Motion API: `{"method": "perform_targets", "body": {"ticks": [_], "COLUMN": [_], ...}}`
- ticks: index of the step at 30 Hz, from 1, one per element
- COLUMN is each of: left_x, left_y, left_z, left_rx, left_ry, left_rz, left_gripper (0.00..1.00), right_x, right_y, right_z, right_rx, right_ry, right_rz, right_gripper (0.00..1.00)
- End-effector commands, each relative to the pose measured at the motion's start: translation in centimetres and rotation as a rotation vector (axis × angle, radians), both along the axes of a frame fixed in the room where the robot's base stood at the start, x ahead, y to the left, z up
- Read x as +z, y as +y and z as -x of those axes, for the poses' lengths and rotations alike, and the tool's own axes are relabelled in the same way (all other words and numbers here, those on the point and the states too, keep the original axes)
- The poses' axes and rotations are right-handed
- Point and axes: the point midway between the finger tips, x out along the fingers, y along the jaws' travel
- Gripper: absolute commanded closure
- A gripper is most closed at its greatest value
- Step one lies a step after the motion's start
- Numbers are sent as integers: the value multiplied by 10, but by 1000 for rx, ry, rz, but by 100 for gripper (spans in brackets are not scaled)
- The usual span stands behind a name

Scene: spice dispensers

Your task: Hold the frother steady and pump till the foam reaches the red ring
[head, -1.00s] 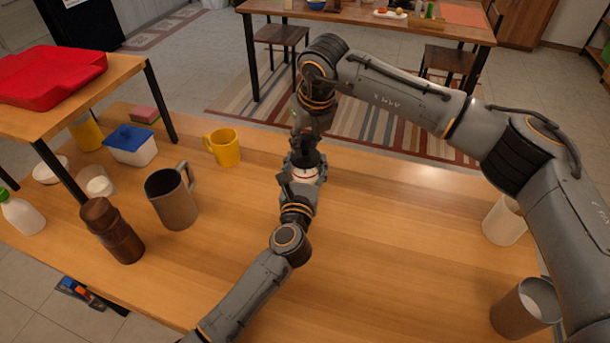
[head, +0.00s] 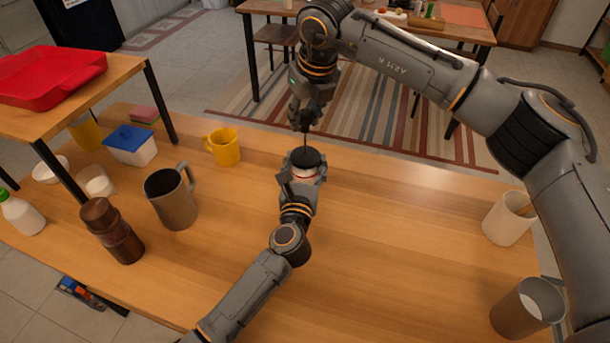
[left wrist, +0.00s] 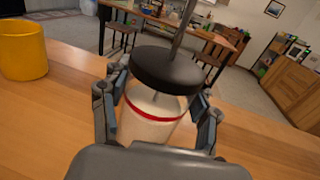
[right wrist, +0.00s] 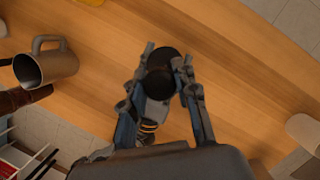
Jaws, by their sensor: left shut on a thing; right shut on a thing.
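The frother is a pale jar (left wrist: 150,125) with a red ring around it and a black lid (head: 305,158). It stands upright on the wooden table. A thin metal rod (left wrist: 182,30) rises from the lid. My left gripper (head: 303,174) is shut around the jar, a finger on each side. My right gripper (head: 305,122) is above the lid, shut on the dark plunger knob, with a length of rod showing below it. The jar looks whitish below the red ring (left wrist: 152,116); I cannot tell the exact foam level.
A yellow mug (head: 223,147), a grey mug (head: 171,200) and a brown pepper mill (head: 112,232) stand to the left. A white cup (head: 506,222) and a grey cup (head: 525,308) stand at the right. The table around the frother is clear.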

Motion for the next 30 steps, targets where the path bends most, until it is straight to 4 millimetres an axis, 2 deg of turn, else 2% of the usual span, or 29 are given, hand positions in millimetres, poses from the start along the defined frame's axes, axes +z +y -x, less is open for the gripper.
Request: {"method": "perform_targets", "body": {"ticks": [10, 30], "left_x": [-1, -1], "left_y": [1, 0], "left_z": [0, 0], "left_rx": [2, 1], "left_ry": [3, 1], "left_rz": [2, 0], "left_gripper": [83, 83], "right_x": [-3, -51], "right_y": [0, -1], "right_z": [-1, 0], "right_rx": [-2, -3], "right_ry": [-2, 2], "right_rz": [-1, 3], "right_gripper": [98, 98]}}
